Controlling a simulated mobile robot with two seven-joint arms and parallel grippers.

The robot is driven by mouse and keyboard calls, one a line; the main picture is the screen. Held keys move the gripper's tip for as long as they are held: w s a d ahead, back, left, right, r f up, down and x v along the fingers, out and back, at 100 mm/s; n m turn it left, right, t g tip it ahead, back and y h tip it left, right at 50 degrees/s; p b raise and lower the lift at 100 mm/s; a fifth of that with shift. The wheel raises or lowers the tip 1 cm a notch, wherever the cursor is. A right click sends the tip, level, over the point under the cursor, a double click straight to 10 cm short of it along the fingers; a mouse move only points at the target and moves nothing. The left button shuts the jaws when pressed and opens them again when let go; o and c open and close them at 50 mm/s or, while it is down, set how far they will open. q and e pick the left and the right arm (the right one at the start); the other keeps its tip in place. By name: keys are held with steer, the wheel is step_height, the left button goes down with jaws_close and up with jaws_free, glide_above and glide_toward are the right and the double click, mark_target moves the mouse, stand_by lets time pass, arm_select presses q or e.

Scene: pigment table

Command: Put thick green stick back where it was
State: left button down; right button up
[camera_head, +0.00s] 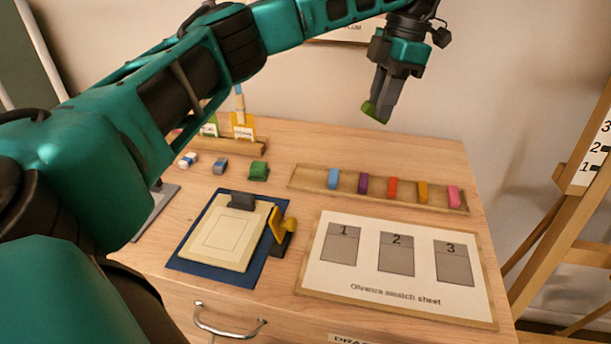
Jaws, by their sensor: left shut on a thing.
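My left gripper (382,98) is at the upper right, high above the back of the table, its fingers pointing down. It is shut on a green stick (373,112), whose end shows at the fingertips. The rest of the stick is hidden by the fingers. Below it lies a long wooden tray (306,178) with a row of blue (333,178), purple (363,183), red (392,188), orange (423,192) and pink (453,196) sticks. My right gripper is not in view.
A swatch sheet (400,290) with three grey boxes lies in front of the tray. A pad on a blue board (190,262), a yellow-handled tool (282,230) and a green block (258,170) are left. A wooden easel (560,230) stands right of the table.

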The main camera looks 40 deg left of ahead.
arm_select(q)
steer(key=s+a+n+t+y+p, duration=0.1)
steer(key=s+a+n+t+y, duration=0.25)
steer(key=a+n, duration=1.4)
steer(key=d+f+n, duration=0.1)
steer(key=f, duration=0.4)
steer(key=d+f+n+b, duration=0.1)
steer(key=f, duration=0.4)
steer(key=d+f+n, duration=0.1)
steer(key=f+n, duration=0.1)
steer(key=f, duration=0.3)
steer(key=shift+s+d+g, duration=0.15)
steer(key=shift+d+g, duration=0.1)
steer(key=shift+d, duration=0.05)
steer(key=shift+f, duration=2.15)
steer(key=c, duration=1)
jaws_free()
